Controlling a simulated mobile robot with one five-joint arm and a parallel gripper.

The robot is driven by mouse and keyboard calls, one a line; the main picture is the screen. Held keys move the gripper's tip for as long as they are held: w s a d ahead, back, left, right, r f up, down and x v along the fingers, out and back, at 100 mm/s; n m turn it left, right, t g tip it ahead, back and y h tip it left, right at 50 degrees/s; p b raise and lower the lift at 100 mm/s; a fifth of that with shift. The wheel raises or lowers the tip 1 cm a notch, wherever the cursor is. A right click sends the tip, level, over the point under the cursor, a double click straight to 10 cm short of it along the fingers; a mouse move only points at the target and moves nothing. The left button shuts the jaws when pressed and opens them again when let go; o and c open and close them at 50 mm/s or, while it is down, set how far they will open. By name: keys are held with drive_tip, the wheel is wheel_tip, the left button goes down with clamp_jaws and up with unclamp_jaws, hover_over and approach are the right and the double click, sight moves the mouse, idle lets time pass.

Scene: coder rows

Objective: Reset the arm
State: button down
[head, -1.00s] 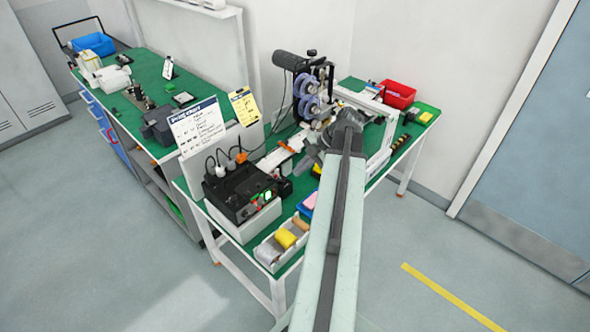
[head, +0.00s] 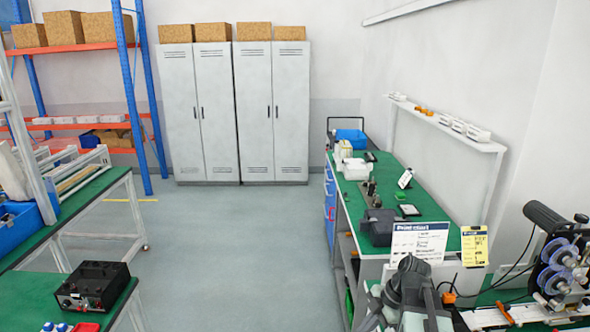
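My arm shows at the bottom of the head view, right of the middle, with its dark grey joint (head: 408,285) in front of the near bench on the right. The arm looks folded close to my body. My gripper's fingers cannot be made out, so I cannot tell whether it is open or shut or whether it holds anything.
A green-topped workbench (head: 428,207) stands along the right wall, with a printer sign (head: 418,242) in front. A coder machine (head: 560,265) is at the far right. Grey lockers (head: 272,110) stand at the back. A black box (head: 93,285) sits on a left bench. The middle floor (head: 240,240) is clear.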

drive_tip(key=s+a+f+m+h, duration=0.1)
drive_tip(key=a+m, duration=0.3)
drive_tip(key=m, duration=0.6)
drive_tip(key=s+a+f+m+h, duration=0.1)
drive_tip(key=a+m+h, duration=0.3)
drive_tip(key=m, duration=0.6)
drive_tip(key=shift+a+f+g+b, duration=0.3)
drive_tip(key=shift+f+b, duration=0.1)
drive_tip(key=shift+f, duration=0.35)
drive_tip(key=shift+a, duration=0.1)
